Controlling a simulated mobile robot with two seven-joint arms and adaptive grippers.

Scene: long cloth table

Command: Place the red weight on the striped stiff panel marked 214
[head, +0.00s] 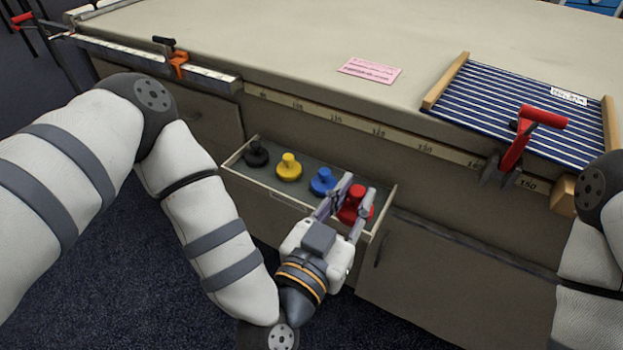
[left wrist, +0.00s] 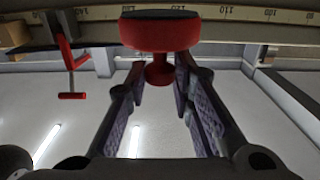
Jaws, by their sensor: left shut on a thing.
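The red weight (head: 355,204) is at the right end of the open drawer, with its knob between the fingers of my left gripper (head: 346,203). In the left wrist view, the weight's red body (left wrist: 160,36) and knob (left wrist: 160,72) show between the fingertips, and my left gripper (left wrist: 160,78) is shut on the knob. I cannot tell whether the base touches the drawer floor. The blue-and-white striped panel (head: 490,92) lies on the table at the right, with wooden side bars. Its white label (head: 568,96) is too small to read. My right gripper is out of view.
The drawer (head: 241,178) also holds a black (head: 256,155), a yellow (head: 289,167) and a blue weight (head: 322,181). A red-handled clamp (head: 518,147) stands at the panel's front edge. A pink card (head: 369,71) lies on the table. A ruler strip (head: 345,125) runs along the front edge.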

